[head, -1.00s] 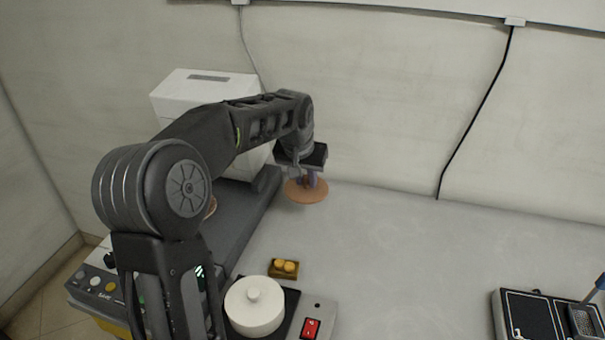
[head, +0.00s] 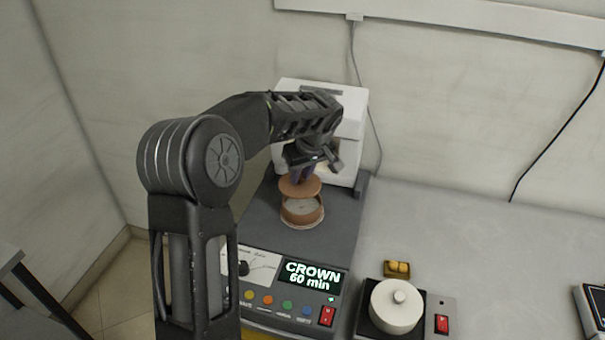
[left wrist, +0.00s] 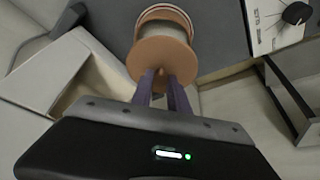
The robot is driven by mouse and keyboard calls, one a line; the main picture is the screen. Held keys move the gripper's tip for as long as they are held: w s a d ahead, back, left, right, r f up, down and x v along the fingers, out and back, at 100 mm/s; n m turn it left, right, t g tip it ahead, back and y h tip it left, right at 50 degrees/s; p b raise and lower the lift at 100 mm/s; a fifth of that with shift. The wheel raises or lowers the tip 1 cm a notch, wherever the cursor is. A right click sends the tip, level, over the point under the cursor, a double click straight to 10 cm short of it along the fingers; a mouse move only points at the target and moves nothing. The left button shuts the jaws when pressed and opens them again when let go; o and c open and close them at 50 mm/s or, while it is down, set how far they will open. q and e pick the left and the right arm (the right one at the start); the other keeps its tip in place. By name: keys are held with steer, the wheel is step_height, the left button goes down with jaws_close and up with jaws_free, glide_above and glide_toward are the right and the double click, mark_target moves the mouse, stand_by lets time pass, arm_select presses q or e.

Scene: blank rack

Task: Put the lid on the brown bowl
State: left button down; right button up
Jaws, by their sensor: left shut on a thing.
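My left gripper (head: 304,174) is shut on the brown lid (head: 299,187), a flat disc, and holds it just above the brown bowl (head: 302,213). The bowl stands on the dark top of the machine with the display, its pale inside partly showing under the lid's near edge. In the left wrist view the fingers (left wrist: 160,84) grip the knob of the lid (left wrist: 158,60), and the bowl (left wrist: 163,14) shows beyond it, partly covered. The lid looks apart from the bowl rim and toward its far side. My right gripper is out of view.
A white box-like unit (head: 350,129) stands right behind the bowl. The machine's front panel (head: 270,287) carries a display reading CROWN 60 min. To the right are a white lidded pot (head: 396,309) and a small yellow-brown block (head: 397,269). The grey table (head: 470,240) beyond is mostly clear.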

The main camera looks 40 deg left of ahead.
mark_target(304, 185)
arm_select(q)
steer(key=shift+w+d, duration=0.3)
steer(key=shift+d, duration=0.1)
steer(key=shift+s+a, duration=0.15)
steer(key=shift+a, duration=0.1)
steer(key=shift+d, duration=0.1)
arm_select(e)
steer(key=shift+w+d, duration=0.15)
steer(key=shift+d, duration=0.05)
arm_select(q)
steer(key=shift+f, duration=0.1)
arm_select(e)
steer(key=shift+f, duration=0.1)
